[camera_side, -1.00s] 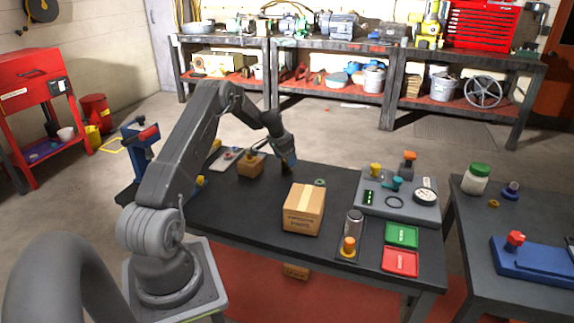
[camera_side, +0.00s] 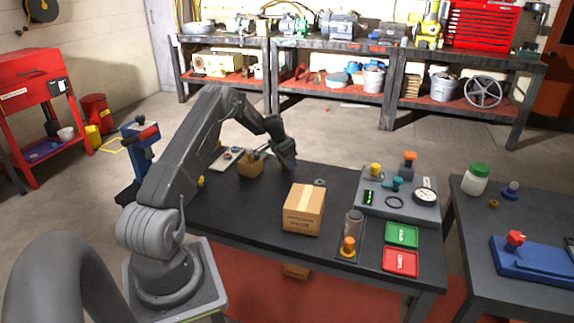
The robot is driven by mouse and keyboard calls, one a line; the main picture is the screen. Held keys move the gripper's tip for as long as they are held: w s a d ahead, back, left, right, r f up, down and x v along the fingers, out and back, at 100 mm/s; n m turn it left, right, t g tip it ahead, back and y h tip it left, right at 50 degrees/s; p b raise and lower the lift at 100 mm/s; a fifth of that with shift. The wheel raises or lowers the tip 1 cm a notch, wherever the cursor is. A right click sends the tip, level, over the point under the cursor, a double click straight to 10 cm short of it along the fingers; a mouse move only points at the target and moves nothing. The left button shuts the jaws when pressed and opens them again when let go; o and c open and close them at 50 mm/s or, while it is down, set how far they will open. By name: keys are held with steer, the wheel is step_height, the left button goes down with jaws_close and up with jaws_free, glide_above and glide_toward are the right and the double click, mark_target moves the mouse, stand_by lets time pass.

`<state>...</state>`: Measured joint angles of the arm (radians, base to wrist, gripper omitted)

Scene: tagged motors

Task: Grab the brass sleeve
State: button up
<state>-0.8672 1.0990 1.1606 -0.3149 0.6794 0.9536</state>
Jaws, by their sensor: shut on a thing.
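My gripper (camera_side: 287,165) is low over the back of the dark work table, just right of a small wooden box (camera_side: 250,168). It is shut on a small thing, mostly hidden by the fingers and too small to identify. I cannot make out a brass sleeve there for sure. A small brass-coloured ring (camera_side: 493,203) lies on the right-hand table, well apart from my gripper.
A cardboard box (camera_side: 303,210) stands mid-table, in front and right of my gripper. Behind it is a small greenish ring (camera_side: 320,182). A grey panel (camera_side: 425,210) with fittings, a green tray (camera_side: 402,235) and a red tray (camera_side: 400,262) fill the right side.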

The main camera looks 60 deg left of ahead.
steer(key=shift+c, duration=0.7)
steer(key=shift+r, duration=0.15)
